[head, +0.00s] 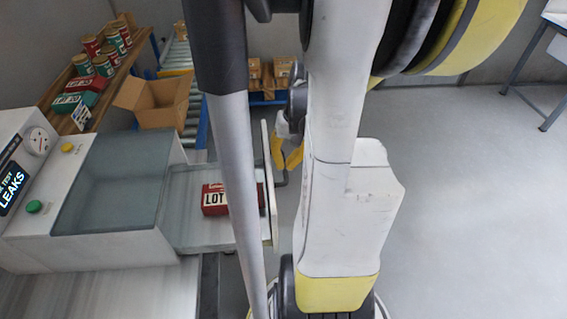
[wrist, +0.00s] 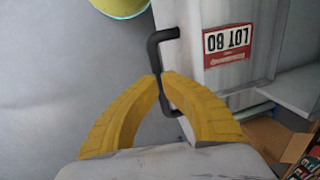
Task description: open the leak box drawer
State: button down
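The leak box (head: 110,248) stands at the left, a pale cabinet with a greenish clear window and a "LEAKS" panel. The pack also shows in the wrist view (wrist: 228,45). A black bar handle (wrist: 153,50) stands off the drawer front (wrist: 192,30). My gripper (wrist: 160,77) has its yellow fingertips closed together on the handle's bar. In the head view my gripper (head: 290,150) is partly hidden behind my arm, beside the drawer front.
A cardboard box (head: 155,105) stands open behind the leak box, near a wooden shelf (head: 95,110) with several cans and packs. A roller conveyor (head: 192,125) and a blue-framed rack (head: 268,98) are farther back.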

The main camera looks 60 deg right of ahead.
jog(key=c, duration=1.8)
grip_release()
jog(key=shift+f, duration=0.1)
jog(key=shift+o, duration=0.2)
notch_tip(320, 180, up, 12)
jog(key=s+d, duration=0.1)
jog(key=shift+s+d, duration=0.15)
jog(key=shift+s, duration=0.25)
